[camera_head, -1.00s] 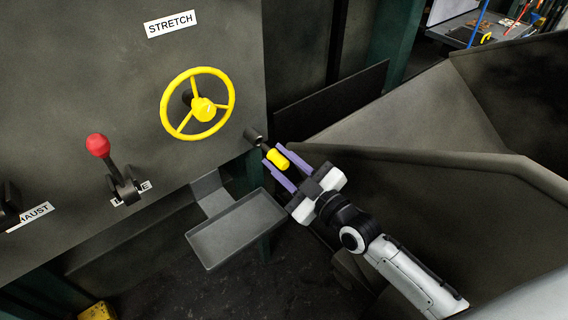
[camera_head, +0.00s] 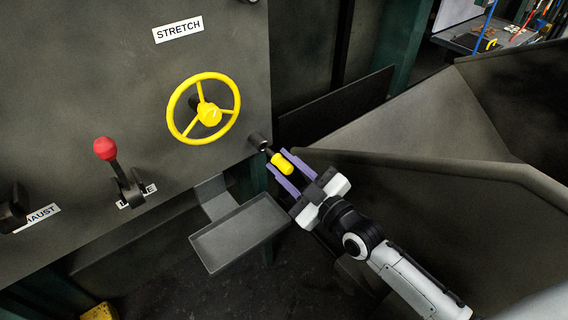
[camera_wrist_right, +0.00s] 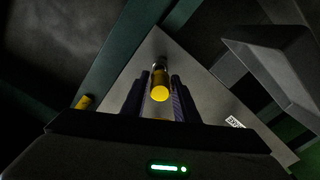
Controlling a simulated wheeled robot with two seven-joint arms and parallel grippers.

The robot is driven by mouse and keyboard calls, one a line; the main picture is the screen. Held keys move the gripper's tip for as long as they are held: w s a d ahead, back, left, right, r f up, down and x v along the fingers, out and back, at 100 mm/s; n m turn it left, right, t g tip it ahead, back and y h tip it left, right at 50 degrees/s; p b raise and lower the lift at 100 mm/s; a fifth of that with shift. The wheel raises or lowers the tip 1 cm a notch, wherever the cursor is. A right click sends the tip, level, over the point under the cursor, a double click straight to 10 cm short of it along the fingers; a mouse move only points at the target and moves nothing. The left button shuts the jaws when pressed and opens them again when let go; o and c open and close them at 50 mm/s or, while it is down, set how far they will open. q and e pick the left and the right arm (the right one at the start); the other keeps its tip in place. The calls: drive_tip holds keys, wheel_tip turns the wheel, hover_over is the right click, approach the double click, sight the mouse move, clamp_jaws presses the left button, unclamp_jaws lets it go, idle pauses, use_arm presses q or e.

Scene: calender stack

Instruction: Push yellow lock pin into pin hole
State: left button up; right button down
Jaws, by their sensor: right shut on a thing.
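The yellow lock pin (camera_head: 283,163) has a short yellow grip and a dark shank that points up-left. My right gripper (camera_head: 278,160), with purple fingers, is shut on the yellow grip. The pin hole is in a dark round boss (camera_head: 257,141) at the panel's lower right edge. The shank lies in line with the boss and its tip is at or in the opening; I cannot tell how deep. In the right wrist view the pin's yellow end (camera_wrist_right: 160,93) shows between the fingers (camera_wrist_right: 160,76). My left gripper is not in view.
A yellow handwheel (camera_head: 209,115) is left of the boss. A red-knobbed lever (camera_head: 105,149) stands farther left. A grey tray (camera_head: 240,232) hangs below the panel, left of my right gripper. A large grey sloping sheet-metal body (camera_head: 400,170) is close on the right.

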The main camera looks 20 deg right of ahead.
sight(272, 152)
drive_tip(key=shift+b+x, duration=0.7)
drive_tip(key=shift+x, duration=1.75)
drive_tip(key=c, duration=1.3)
unclamp_jaws()
drive_tip(key=shift+o, duration=0.9)
drive_tip(key=shift+s, duration=0.15)
drive_tip(key=shift+p+v, duration=0.65)
drive_tip(key=shift+v, duration=0.2)
drive_tip(key=shift+p+v, duration=1.2)
drive_tip(key=shift+v, duration=1.35)
drive_tip(key=shift+f, duration=0.1)
